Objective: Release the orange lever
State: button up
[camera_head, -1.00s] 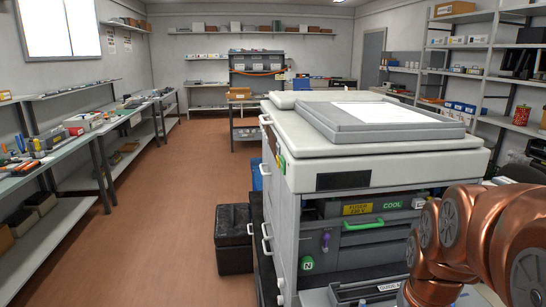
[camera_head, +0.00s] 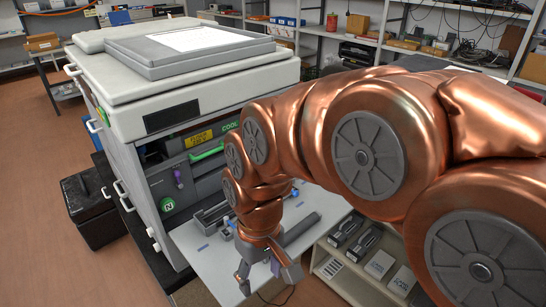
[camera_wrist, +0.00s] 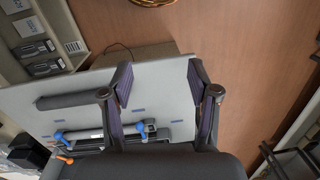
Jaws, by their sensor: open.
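A small orange part (camera_wrist: 64,158), possibly the orange lever, shows at the lower left of the wrist view, beside a grey unit with blue ends (camera_wrist: 100,134). The rest of that area is hidden by my gripper's body. In the head view I cannot make out an orange lever. My gripper (camera_head: 266,276) points down over the front of the pale table (camera_head: 205,258). In the wrist view my gripper (camera_wrist: 160,84) is open and empty, its fingers wide apart. It is to the right of the orange part. A dark cylinder (camera_wrist: 75,100) lies on the table.
A low shelf (camera_head: 345,280) with dark cartridges and boxes is right of the table. A black bin (camera_head: 88,208) stands left. Floor at left is clear.

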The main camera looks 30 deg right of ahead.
jog(key=w+d+r+t+p, duration=0.1)
jog(key=w+d, duration=0.2)
jog(key=w, duration=0.4)
jog(key=w+d+r+t+y+p, duration=0.1)
jog(key=w+d, duration=0.2)
jog(key=w, duration=0.4)
jog(key=w+d+r+t, duration=0.1)
jog(key=w+d, duration=0.2)
jog(key=w, duration=0.4)
jog(key=w+d+f+m+t+p, duration=0.1)
jog(key=w+d, duration=0.2)
jog(key=d, duration=0.4)
jog(key=w+d+f+m+t+h, duration=0.1)
jog(key=w+d, duration=0.3)
jog(key=d, duration=0.3)
jog(key=w+d+f+m+t+p, duration=0.1)
jog(key=w+d, duration=0.2)
jog(key=d, duration=0.4)
jog(key=shift+a+p+x, duration=0.2)
jog(key=shift+p+x, duration=1.3)
jog(key=shift+x, duration=2.45)
jog(key=shift+s, duration=0.1)
jog(key=c, duration=0.8)
grip_shut()
